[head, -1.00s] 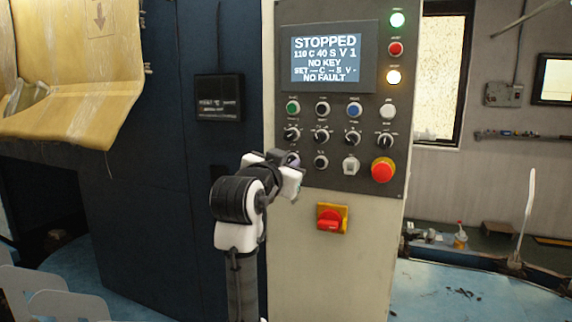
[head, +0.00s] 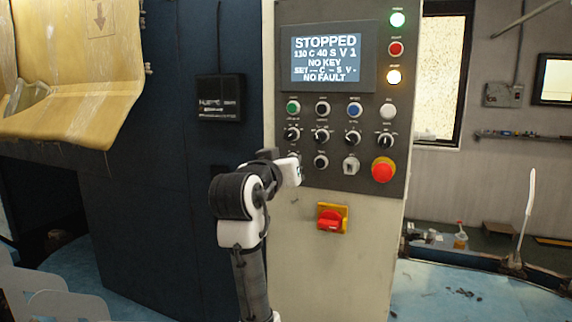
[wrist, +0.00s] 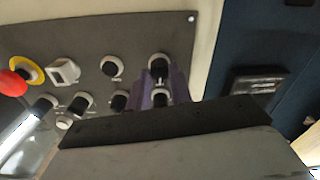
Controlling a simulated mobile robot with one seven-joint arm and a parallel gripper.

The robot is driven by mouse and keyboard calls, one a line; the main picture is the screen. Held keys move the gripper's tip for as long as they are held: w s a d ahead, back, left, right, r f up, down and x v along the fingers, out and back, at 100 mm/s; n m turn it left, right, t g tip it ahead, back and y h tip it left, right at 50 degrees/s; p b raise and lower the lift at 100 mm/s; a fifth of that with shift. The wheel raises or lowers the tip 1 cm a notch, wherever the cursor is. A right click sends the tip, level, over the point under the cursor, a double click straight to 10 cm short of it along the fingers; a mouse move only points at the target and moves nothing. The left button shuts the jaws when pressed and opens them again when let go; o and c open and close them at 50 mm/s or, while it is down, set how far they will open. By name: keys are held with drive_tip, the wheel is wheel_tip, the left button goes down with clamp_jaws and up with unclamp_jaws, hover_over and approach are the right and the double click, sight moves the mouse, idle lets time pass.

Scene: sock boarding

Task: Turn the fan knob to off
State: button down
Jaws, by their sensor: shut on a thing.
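The grey control panel (head: 335,120) on the cream cabinet carries rows of buttons and black knobs. Its labels are too small to read, so I cannot read which knob is the fan knob. My gripper (head: 297,166) is at the panel's lower left corner and hides the knob there in the head view. In the wrist view, where the panel appears turned over, my gripper's purple fingers (wrist: 162,78) are shut on that black corner knob (wrist: 158,65). Its pointer setting cannot be read. The screen (head: 326,59) reads STOPPED, NO KEY and NO FAULT.
Close to the held knob are another black knob (wrist: 112,66), a white switch (head: 351,165) and the red emergency button (head: 383,170). Several selector knobs sit in the row above. A red and yellow switch (head: 332,218) is below the panel. A dark cabinet (head: 150,150) stands left.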

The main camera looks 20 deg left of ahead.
drive_tip(key=n, duration=0.6)
drive_tip(key=shift+a+n, duration=0.1)
drive_tip(key=shift+n, duration=0.2)
idle(0.4)
drive_tip(key=c, duration=1.3)
unclamp_jaws()
drive_tip(key=shift+o, duration=0.2)
drive_tip(key=s+b, duration=0.5)
drive_tip(key=s, duration=0.9)
drive_tip(key=shift+r, duration=0.3)
